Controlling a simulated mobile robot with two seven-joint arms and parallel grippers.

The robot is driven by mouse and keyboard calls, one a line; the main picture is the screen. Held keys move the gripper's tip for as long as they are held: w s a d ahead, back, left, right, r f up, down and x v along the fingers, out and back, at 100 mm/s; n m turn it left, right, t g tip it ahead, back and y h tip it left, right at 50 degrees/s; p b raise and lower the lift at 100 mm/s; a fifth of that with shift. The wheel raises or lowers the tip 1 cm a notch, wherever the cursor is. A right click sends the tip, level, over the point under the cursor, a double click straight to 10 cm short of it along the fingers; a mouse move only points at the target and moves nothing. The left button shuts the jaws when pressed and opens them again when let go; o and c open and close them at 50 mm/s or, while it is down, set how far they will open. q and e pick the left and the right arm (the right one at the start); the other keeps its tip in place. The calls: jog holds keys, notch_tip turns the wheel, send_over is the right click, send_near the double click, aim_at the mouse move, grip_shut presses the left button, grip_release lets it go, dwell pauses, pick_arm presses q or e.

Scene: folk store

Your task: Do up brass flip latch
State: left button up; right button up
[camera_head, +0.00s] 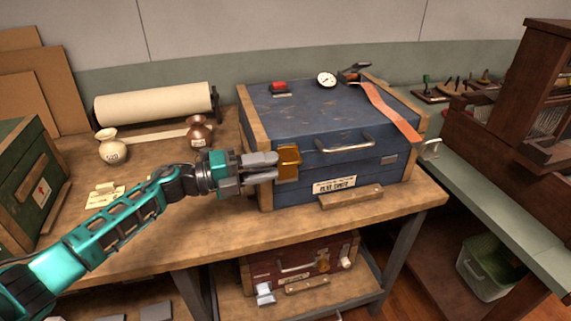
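The brass latch (289,161) is an orange-gold plate on the front left of a blue chest (340,125). The chest has wooden corner strips and stands shut on a wooden bench. My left gripper (276,168) comes in from the left. Its grey fingertips are right at the latch's left edge, and they overlap it in this view. The fingers lie close together, one above the other. I cannot tell whether they touch or grip the latch. The latch's left edge is partly hidden. My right gripper is out of view.
A silver handle (345,145), a label and a wooden block (350,197) are on the chest front. A gauge (326,79), a red item and an orange strap (390,112) lie on top. Vases (112,147) and a paper roll (155,103) stand left. A red case (300,262) sits below.

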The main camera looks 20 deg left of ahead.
pick_arm(q)
jog(key=v, duration=0.7)
jog(key=shift+b, duration=0.35)
jog(key=s+d+f+n+t+y, duration=0.1)
jog(key=s+f+n+y, duration=0.35)
jog(key=n+y, duration=0.55)
jog(key=s+d+f+n+t+y, duration=0.15)
jog(key=s+f+n+y, duration=0.35)
jog(key=n, duration=0.9)
jog(key=s+d+f+n+g, duration=0.2)
jog(key=s+g, duration=0.2)
jog(key=s, duration=0.4)
jog(key=s+d+f+n+g, duration=0.25)
jog(key=s+g, duration=0.25)
jog(key=s, duration=0.4)
jog(key=w+d+f+t+h, duration=0.2)
jog(key=w+f+t, duration=0.5)
jog(key=f, duration=0.2)
jog(key=shift+w+f, duration=0.25)
